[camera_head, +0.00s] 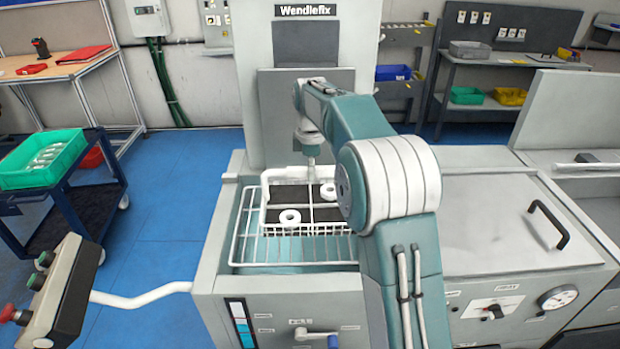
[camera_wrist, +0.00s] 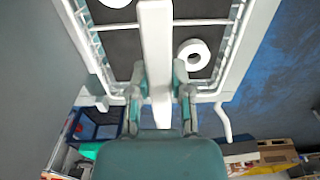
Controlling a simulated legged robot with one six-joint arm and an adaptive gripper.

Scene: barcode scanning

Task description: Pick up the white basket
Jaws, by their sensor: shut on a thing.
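The white basket (camera_head: 285,174) sits over the open bay of the grey machine, with a dark floor and white ring-shaped parts (camera_head: 290,217) inside. A second ring shows at its right (camera_head: 327,191). In the wrist view a wide white bar (camera_wrist: 156,40) of the basket runs between the fingers of my gripper (camera_wrist: 160,97), which are shut on it. In the head view my gripper (camera_head: 311,160) points down over the basket's back half; its fingertips are too small to make out. My arm hides the basket's right side.
A white wire rack (camera_head: 250,249) spans the bay below the basket. The machine's tall back housing (camera_head: 307,120) rises close behind. A grey lid with a black handle (camera_head: 548,224) lies at right. A dark cart with a green bin (camera_head: 42,160) and a control panel on a white arm (camera_head: 150,297) stand at left.

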